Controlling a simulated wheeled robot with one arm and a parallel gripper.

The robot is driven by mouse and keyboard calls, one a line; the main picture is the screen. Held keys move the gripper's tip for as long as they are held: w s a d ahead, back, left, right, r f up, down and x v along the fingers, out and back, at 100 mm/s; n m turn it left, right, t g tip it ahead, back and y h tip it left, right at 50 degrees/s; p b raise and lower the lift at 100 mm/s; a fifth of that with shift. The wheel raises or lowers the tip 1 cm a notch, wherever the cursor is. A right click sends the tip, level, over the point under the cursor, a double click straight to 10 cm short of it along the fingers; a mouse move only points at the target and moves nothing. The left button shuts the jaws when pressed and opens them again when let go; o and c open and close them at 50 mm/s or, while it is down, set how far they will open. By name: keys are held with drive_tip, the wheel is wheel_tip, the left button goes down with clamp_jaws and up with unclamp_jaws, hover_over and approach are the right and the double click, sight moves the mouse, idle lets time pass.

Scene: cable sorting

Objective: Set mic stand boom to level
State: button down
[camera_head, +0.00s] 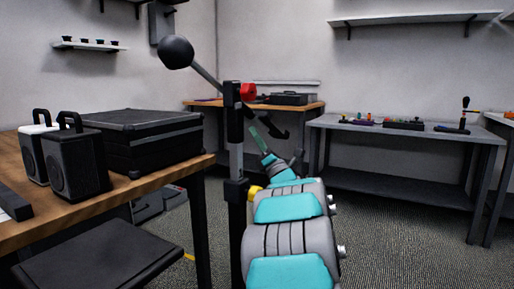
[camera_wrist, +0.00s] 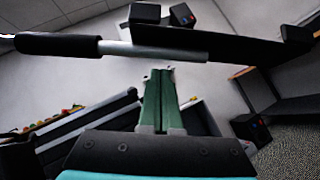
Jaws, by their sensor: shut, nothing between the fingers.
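The mic stand (camera_head: 236,160) stands upright in the middle of the head view. Its boom (camera_head: 206,75) is tilted, with the black ball end (camera_head: 176,52) high at the left and the other end low at the right. A red knob (camera_head: 248,91) sits by the joint. My gripper (camera_head: 256,130), with green fingers, is shut and empty near the low right part of the boom. In the wrist view the shut fingers (camera_wrist: 158,74) point at the boom (camera_wrist: 155,50), which crosses above their tips. I cannot tell whether they touch.
A wooden table (camera_head: 150,184) at the left bears two speakers (camera_head: 75,160) and a black case (camera_head: 140,137). A yellow knob (camera_head: 255,192) is low on the stand. A grey bench (camera_head: 400,130) stands at the back right. The carpet (camera_head: 400,240) at right is clear.

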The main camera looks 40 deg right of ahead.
sight(263, 127)
drive_tip(key=shift+w+d+r, duration=0.1)
drive_tip(key=shift+d+r, duration=0.2)
drive_tip(key=shift+r, duration=0.25)
drive_tip(key=shift+d, duration=0.1)
drive_tip(key=n+y+b, duration=0.1)
drive_tip(key=d+r+n+b, duration=0.1)
drive_tip(key=r+n+t+y+b, duration=0.1)
drive_tip(key=shift+w+d+r+n+y+b, duration=0.2)
drive_tip(key=shift+d+r+n+y+b, duration=0.05)
drive_tip(key=shift+d+n+y+b, duration=0.05)
drive_tip(key=r+n+y+b, duration=0.1)
drive_tip(key=d+r+n+y, duration=0.1)
drive_tip(key=n, duration=0.1)
drive_tip(key=shift+w+r+y+b, duration=0.15)
drive_tip(key=shift+r+y+b, duration=0.1)
drive_tip(key=shift+y+b, duration=0.15)
drive_tip(key=r+n+y, duration=0.1)
drive_tip(key=r+n+y+b, duration=0.1)
drive_tip(key=r+n+y, duration=0.1)
drive_tip(key=shift+w+d, duration=0.1)
drive_tip(key=shift+d, duration=0.25)
drive_tip(key=shift+d+r, duration=0.15)
drive_tip(key=shift+r, duration=1.2)
drive_tip(key=shift+w, duration=0.1)
